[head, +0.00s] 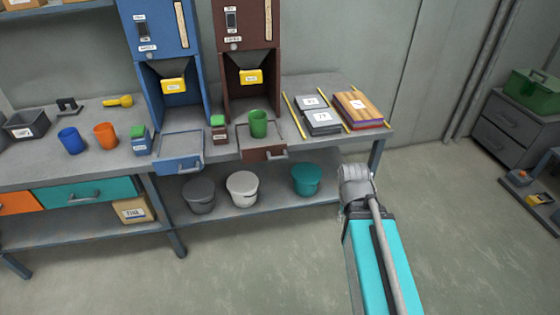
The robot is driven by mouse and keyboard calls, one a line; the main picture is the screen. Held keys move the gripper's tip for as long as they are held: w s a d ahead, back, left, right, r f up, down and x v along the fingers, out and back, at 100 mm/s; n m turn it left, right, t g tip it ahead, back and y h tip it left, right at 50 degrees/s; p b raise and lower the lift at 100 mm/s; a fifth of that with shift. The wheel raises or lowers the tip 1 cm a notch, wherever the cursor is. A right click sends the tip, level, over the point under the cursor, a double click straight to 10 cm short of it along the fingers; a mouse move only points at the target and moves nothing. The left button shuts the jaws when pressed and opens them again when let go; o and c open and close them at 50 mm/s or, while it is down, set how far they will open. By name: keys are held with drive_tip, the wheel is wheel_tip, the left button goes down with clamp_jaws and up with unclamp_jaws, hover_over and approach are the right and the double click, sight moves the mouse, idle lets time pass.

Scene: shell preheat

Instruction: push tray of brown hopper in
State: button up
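The brown hopper (250,98) stands on the workbench, just right of the blue hopper. It has a yellow labelled part at its outlet. Its tray (262,154) sticks out at the front towards me, with a brown front and a grey handle. A green cup (258,124) stands upright on this tray, forward of the outlet. My arm reaches up from the bottom right of the head view, and its grey joint lies right of the bench, apart from the tray. I cannot make out my gripper's fingers in this view.
The blue hopper (170,85) has its own tray (182,165) out. A small green-lidded container (219,131) stands between the trays. Grey blocks (318,122) and a striped stack (358,107) lie to the right. Buckets stand on the lower shelf. The floor before the bench is clear.

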drive_tip(key=w+a+f+n+t+h+b, duration=0.2)
drive_tip(key=w+f+n+t+h+b, duration=0.1)
drive_tip(key=w+t+h+b, duration=0.15)
drive_tip(key=n+t+y+b, duration=0.4)
drive_tip(key=n+t+b, duration=0.8)
drive_tip(key=n+t, duration=0.1)
approach(278, 159)
drive_tip(key=s, duration=0.3)
drive_tip(key=shift+a, duration=0.35)
drive_tip(key=shift+w, duration=0.2)
drive_tip(key=w, duration=0.4)
drive_tip(key=w+d, duration=0.1)
drive_tip(key=w, duration=0.8)
drive_tip(key=shift+w+d, duration=0.2)
drive_tip(key=shift+d, duration=0.1)
